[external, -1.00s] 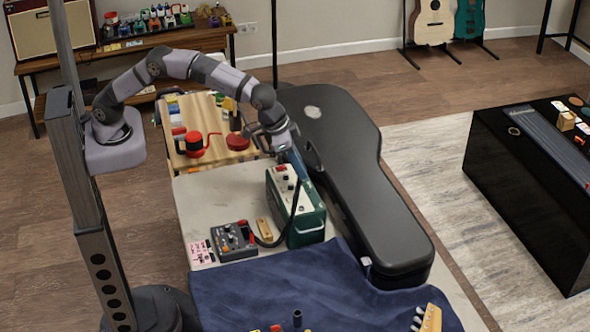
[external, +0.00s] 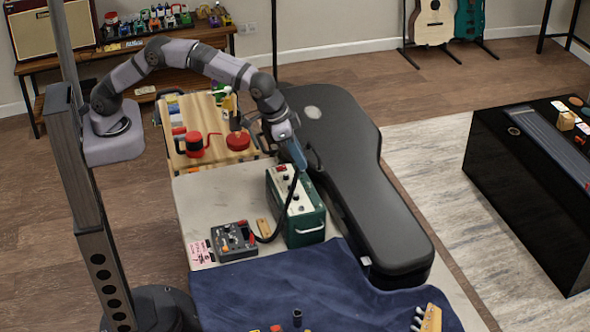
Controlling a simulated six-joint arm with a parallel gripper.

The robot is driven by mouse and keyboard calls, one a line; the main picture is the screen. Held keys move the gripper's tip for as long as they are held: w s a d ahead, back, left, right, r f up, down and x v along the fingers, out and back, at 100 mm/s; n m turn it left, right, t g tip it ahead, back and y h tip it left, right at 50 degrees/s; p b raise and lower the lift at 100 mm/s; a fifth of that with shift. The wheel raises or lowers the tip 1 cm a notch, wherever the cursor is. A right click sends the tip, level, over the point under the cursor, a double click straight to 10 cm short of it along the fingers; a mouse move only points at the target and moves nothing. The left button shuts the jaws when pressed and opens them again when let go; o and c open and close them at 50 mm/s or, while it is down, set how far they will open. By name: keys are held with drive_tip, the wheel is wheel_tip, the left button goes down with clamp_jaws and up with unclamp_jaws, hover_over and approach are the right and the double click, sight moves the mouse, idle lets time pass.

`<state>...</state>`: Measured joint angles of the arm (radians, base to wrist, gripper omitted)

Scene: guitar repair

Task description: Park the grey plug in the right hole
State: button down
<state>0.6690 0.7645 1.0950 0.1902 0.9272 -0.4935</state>
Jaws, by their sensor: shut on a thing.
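A green amp box (external: 307,228) with a pale top panel (external: 288,192) stands on the bench. My gripper (external: 302,168) points down at the far right end of that panel. It is shut on the end of a black cable (external: 291,208), where the grey plug is; the plug itself is too small and covered to make out. The cable hangs in front of the box and curves down towards a dark pedal unit (external: 233,241) on the left. I cannot make out the right hole, nor tell whether the plug touches the panel.
A large black guitar case (external: 365,190) lies close to the right of the green box. A wooden tray (external: 222,128) with red items is behind on the left. A blue cloth (external: 300,275) covers the front. Pale bench top (external: 205,205) is bare on the left.

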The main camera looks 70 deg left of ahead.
drive_tip(key=shift+r, duration=0.1)
idle(0.3)
drive_tip(key=s+d+f+m+b, duration=0.1)
drive_tip(key=s+f+b, duration=0.5)
drive_tip(key=f+b, duration=0.45)
drive_tip(key=s+a+f+n+y, duration=0.2)
drive_tip(key=a+f+n, duration=0.4)
drive_tip(key=f, duration=0.3)
drive_tip(key=shift+s+n, duration=0.5)
drive_tip(key=shift+s, duration=0.2)
drive_tip(key=shift+a+f, duration=0.1)
drive_tip(key=shift+f, duration=0.1)
